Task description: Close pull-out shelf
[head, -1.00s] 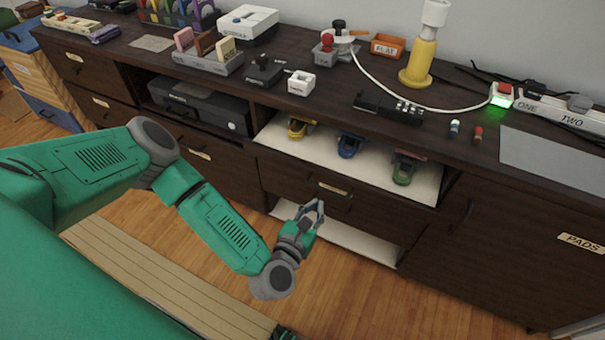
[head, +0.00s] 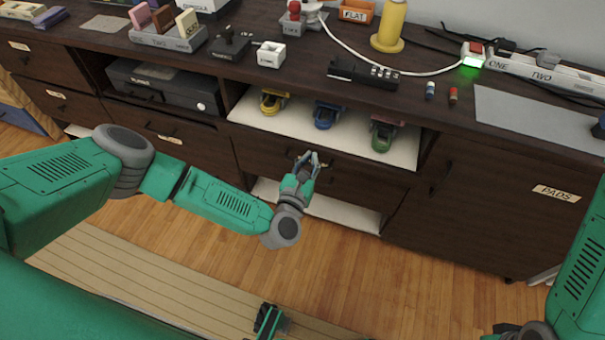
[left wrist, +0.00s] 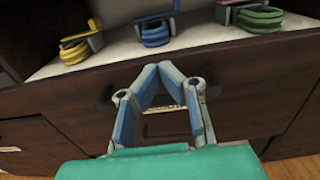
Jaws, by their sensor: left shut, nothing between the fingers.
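A white pull-out shelf (head: 255,112) sticks out of the dark cabinet above a drawer (head: 345,182). It carries a yellow, a blue and a green item, which look like coiled loops in the left wrist view. A second white board (head: 340,212) juts out low, under that drawer; part of it is hidden behind my left arm. My left gripper (head: 313,157) is shut and empty, in front of the drawer and just below the upper shelf's front edge. In the left wrist view its blue fingertips (left wrist: 160,72) meet before the drawer's label and handle.
The cabinet top holds a black strip device (head: 362,73), a yellow cylinder (head: 390,25), a white cable and a grey mat (head: 535,115). A black box (head: 165,88) sits in the bay left of the shelf.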

